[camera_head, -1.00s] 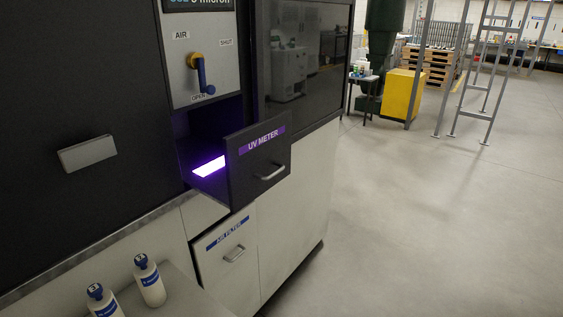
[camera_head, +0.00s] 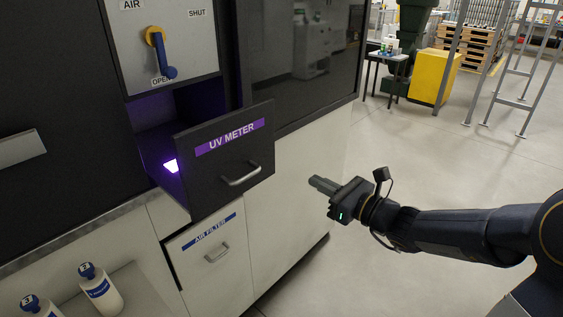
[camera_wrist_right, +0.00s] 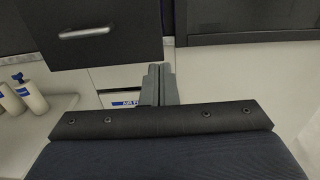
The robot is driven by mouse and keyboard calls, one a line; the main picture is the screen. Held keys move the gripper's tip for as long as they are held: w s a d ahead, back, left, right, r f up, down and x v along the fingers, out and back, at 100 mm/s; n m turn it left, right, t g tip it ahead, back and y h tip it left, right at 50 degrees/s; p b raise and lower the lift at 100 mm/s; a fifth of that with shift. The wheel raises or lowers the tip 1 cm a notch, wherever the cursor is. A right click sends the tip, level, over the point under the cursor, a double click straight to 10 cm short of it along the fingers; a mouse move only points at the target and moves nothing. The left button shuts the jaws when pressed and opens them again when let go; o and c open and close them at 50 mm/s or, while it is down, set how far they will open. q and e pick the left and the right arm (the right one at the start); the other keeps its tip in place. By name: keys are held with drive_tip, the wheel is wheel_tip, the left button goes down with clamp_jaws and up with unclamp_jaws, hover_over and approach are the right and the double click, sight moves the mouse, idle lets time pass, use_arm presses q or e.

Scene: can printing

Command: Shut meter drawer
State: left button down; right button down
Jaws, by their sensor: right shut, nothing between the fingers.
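The UV METER drawer (camera_head: 225,160) stands pulled out of the dark machine, with a purple label and a silver handle (camera_head: 241,175) on its front. Purple light glows inside its recess. In the right wrist view the drawer front (camera_wrist_right: 95,45) is at the upper left. My right gripper (camera_head: 314,182) is shut and empty, to the right of the drawer and apart from it, pointing left. It shows as closed fingers in the right wrist view (camera_wrist_right: 158,70). My left gripper is not in view.
The AIR FILTER drawer (camera_head: 208,255) lies below, apparently shut. A blue lever (camera_head: 162,55) is above the open drawer. Two white bottles (camera_head: 100,290) with blue tops stand on a ledge at lower left. Open floor lies to the right, with a yellow bin (camera_head: 433,78) farther back.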

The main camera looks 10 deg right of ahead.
sight(274, 159)
drive_tip(key=p+x, duration=0.2)
drive_tip(key=x, duration=0.9)
drive_tip(key=shift+w+a, duration=0.15)
drive_tip(key=shift+w, duration=0.05)
drive_tip(key=b+x, duration=0.2)
drive_tip(key=x, duration=0.7)
drive_tip(key=shift+a+f, duration=0.1)
drive_tip(key=shift+a, duration=0.05)
drive_tip(key=x, duration=0.9)
drive_tip(key=shift+w+r, duration=0.15)
drive_tip(key=shift+r, duration=0.25)
drive_tip(key=shift+r, duration=0.1)
